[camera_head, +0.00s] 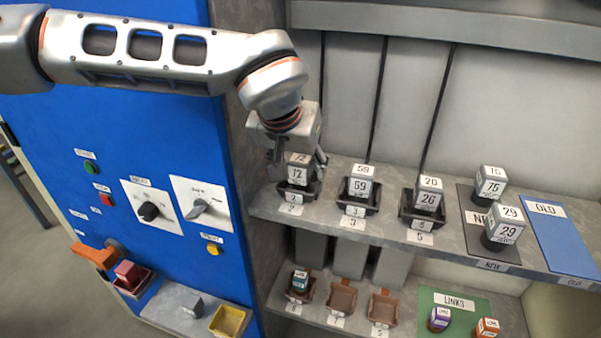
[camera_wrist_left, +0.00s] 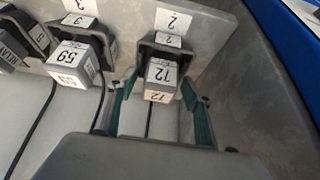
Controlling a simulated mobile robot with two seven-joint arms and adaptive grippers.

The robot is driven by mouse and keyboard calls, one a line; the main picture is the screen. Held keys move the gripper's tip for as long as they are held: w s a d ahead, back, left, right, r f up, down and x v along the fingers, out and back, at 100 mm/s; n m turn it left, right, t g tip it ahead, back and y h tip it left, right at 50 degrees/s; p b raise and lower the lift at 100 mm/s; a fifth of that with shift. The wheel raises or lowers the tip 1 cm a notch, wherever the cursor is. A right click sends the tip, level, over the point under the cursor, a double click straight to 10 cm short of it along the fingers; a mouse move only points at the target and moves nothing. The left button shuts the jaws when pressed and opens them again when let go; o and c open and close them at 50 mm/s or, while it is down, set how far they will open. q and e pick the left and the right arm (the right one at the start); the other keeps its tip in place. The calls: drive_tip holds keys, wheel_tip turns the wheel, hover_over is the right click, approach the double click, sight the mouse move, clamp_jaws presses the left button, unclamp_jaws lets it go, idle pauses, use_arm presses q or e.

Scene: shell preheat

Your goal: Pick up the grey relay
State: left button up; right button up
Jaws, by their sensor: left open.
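A grey block with white labels reading 12 (camera_head: 298,174) sits upright in a dark socket at the left end of the upper shelf. It is also in the left wrist view (camera_wrist_left: 161,75). My left gripper (camera_head: 297,160) points down over this block and is open, with its fingers on either side of it. In the left wrist view the green-lined fingers stand apart from the block. Similar grey blocks marked 59 (camera_head: 360,187) and 26 (camera_head: 428,201) sit in sockets to the right. I cannot tell which one is the grey relay. My right gripper is out of view.
Blocks marked 75 (camera_head: 490,184) and 29 (camera_head: 504,227) stand on a dark mat. A blue OLD mat (camera_head: 555,240) lies bare at right. The blue cabinet (camera_head: 110,130) stands close on the left. Below are brown trays (camera_head: 341,299) and a green LINKS mat (camera_head: 460,302).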

use_arm(q)
drive_tip(key=shift+w+f, duration=0.15)
drive_tip(key=shift+f, duration=0.15)
drive_tip(key=shift+r, duration=0.1)
drive_tip(key=c, duration=1.2)
drive_tip(key=shift+c, duration=0.2)
